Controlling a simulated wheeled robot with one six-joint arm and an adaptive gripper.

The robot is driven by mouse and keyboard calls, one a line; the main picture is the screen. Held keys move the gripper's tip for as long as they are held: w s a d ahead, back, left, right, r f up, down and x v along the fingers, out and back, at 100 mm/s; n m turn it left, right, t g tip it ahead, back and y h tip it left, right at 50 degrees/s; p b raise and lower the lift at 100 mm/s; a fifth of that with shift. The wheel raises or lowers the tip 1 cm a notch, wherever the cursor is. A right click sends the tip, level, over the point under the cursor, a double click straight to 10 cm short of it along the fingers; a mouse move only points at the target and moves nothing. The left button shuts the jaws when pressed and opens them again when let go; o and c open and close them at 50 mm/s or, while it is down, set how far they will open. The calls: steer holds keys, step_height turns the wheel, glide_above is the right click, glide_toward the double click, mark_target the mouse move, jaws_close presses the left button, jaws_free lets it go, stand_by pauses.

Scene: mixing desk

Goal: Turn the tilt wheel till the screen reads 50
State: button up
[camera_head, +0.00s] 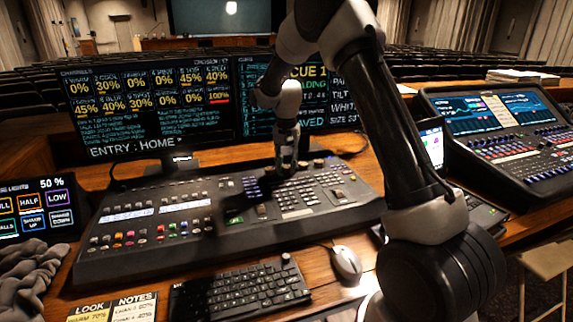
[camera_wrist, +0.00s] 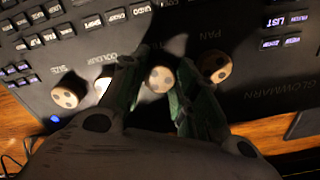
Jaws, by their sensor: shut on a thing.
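My gripper (camera_head: 287,170) reaches down to the back part of the lighting desk (camera_head: 160,238). In the wrist view its two fingers (camera_wrist: 158,92) are on either side of a round tan wheel with dark spots, the tilt wheel (camera_wrist: 160,78), and are shut on it. Its label is hidden; it stands between the wheels by COLOUR and PAN. The right screen (camera_head: 252,108) shows CUE 1 and a TILT line, but my arm covers part of it and I cannot read the tilt value.
Close on either side are the pan wheel (camera_wrist: 215,67) and the colour wheel (camera_wrist: 103,86), with the size wheel (camera_wrist: 67,92) farther left. A keyboard (camera_head: 245,290) and mouse (camera_head: 346,263) lie in front of the desk. A sound mixer (camera_head: 510,150) stands at right.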

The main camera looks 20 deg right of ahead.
mark_target(287, 166)
steer(key=o, duration=0.7)
steer(key=shift+o, duration=0.2)
steer(key=shift+r, duration=0.15)
step_height(287, 166, up, 12)
